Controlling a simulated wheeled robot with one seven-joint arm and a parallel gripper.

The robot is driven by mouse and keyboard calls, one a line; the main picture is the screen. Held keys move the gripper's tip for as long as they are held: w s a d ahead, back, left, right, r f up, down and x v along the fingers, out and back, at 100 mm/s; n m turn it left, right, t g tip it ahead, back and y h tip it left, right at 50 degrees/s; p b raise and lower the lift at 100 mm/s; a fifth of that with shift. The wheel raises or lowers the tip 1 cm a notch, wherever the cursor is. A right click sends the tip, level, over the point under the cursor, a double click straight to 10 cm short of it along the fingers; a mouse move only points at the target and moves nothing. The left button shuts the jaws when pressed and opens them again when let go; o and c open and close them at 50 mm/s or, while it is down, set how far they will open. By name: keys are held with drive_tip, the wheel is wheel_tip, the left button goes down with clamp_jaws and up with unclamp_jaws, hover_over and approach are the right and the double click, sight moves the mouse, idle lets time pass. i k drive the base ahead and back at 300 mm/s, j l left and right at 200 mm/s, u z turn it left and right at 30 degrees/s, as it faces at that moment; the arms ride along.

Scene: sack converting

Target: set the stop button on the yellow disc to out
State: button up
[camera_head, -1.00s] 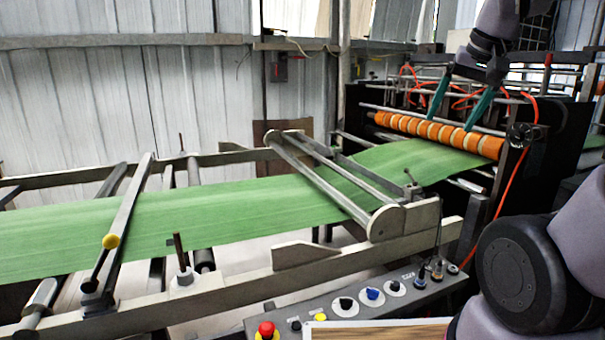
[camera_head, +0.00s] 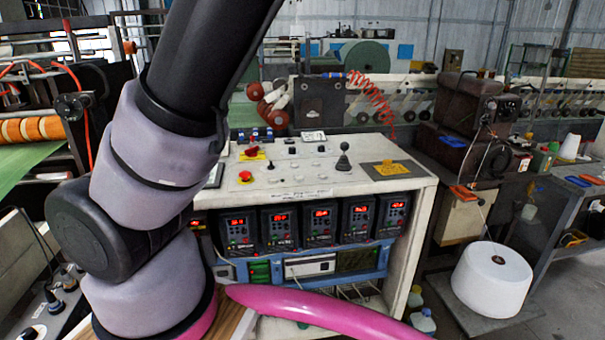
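The console (camera_head: 330,183) stands at mid-picture. My arm crosses the left of the picture and runs out of the top edge, hiding the console's left end. My gripper is out of view.
Several drives with red displays (camera_head: 319,225) fill the console front. A black lever (camera_head: 343,158) stands on its top. A pink curved shape (camera_head: 320,312) crosses the foreground. A white roll (camera_head: 492,278) is on the right, and a grey panel (camera_head: 40,318) at lower left.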

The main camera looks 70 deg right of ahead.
sight(245, 175)
drive_tip(key=z, duration=2.5)
